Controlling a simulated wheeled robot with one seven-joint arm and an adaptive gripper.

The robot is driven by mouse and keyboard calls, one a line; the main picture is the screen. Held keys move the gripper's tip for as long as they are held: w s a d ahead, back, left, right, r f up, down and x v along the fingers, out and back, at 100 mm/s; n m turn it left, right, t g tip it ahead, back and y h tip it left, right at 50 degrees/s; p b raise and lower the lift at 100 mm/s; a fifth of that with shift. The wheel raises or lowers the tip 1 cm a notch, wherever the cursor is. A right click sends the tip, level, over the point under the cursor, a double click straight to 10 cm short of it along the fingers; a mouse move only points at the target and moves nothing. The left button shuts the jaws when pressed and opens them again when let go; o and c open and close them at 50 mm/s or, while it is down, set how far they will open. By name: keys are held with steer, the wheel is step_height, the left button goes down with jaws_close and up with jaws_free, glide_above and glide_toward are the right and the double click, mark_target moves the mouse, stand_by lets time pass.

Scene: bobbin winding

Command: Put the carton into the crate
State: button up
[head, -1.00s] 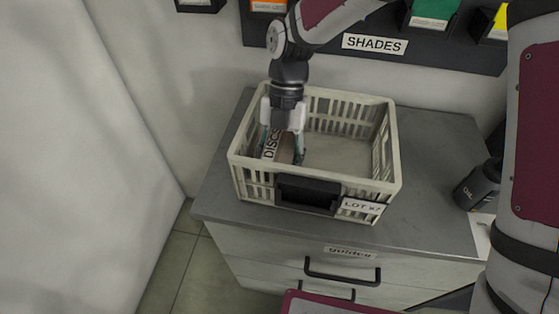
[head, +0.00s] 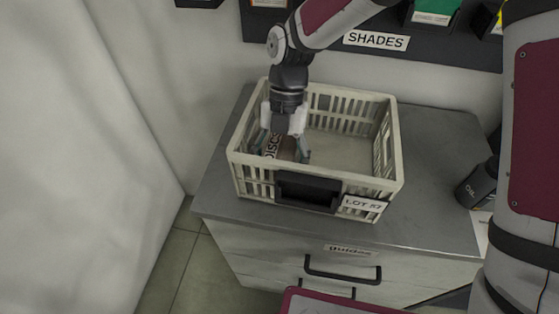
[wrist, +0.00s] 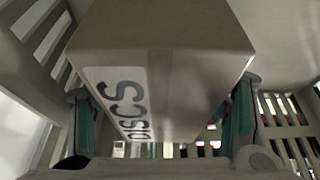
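The carton, a brown box with a white label reading DISCS, is inside the crate at its left end, in the head view (head: 286,149) and in the wrist view (wrist: 205,65). The crate (head: 330,188) is pale, slatted and open-topped, with a black front handle and a LOT tag. My gripper (head: 283,156) reaches down into the crate over the carton. In the wrist view its fingers (wrist: 165,105) are spread to either side of the carton, with gaps at the sides. The carton's underside is hidden, so its contact with the crate floor cannot be seen.
The crate stands on a grey-topped drawer cabinet (head: 440,155). The right part of the crate floor is empty. A dark bottle (head: 478,185) lies at the right of the top. A rack marked SHADES (head: 376,41) hangs on the wall behind.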

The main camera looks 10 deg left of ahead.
steer(key=shift+r+p, duration=0.35)
steer(key=shift+r, duration=0.2)
steer(key=b+v, duration=0.1)
steer(key=v, duration=0.9)
steer(key=shift+w+r, duration=0.25)
steer(key=shift+r, duration=0.05)
steer(key=shift+w+r, duration=0.25)
steer(key=shift+r, duration=0.4)
